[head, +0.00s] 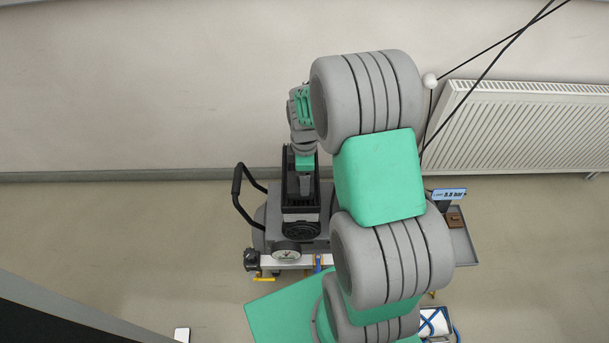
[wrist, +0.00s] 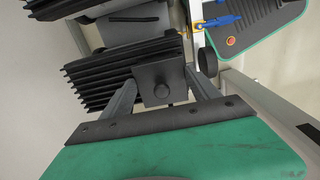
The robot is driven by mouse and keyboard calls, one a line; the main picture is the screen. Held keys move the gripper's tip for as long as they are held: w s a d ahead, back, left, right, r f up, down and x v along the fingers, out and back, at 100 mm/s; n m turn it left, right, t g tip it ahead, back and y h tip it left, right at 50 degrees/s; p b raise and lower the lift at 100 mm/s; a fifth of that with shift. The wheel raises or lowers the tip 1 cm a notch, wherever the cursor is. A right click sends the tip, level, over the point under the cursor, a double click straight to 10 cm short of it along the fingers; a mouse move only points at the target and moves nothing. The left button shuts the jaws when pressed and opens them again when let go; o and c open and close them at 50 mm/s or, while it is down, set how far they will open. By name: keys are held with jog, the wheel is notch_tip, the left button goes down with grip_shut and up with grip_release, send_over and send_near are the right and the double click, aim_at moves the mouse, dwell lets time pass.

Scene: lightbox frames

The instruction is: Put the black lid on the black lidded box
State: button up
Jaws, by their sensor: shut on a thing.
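My gripper (wrist: 160,92) is shut on the black lid (wrist: 147,76), a small dark square plate with a round knob, seen between the two fingers in the wrist view. In the head view my gripper (head: 305,186) points down in front of a black ribbed machine at the middle, and the lid cannot be made out there. I cannot pick out the black lidded box for certain in either view; my arm covers much of the area right of the gripper.
The black ribbed machine (wrist: 88,72) lies close behind the lid in the wrist view. A curved black handle (head: 238,190) stands left of it. A grey side tray (head: 464,245) holds a small brown block (head: 454,219). A radiator (head: 530,130) is on the wall.

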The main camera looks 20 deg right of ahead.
jog(key=o, duration=1.4)
jog(key=shift+o, duration=0.5)
jog(key=shift+r+p, duration=2.6)
jog(key=shift+r, duration=0.95)
grip_shut()
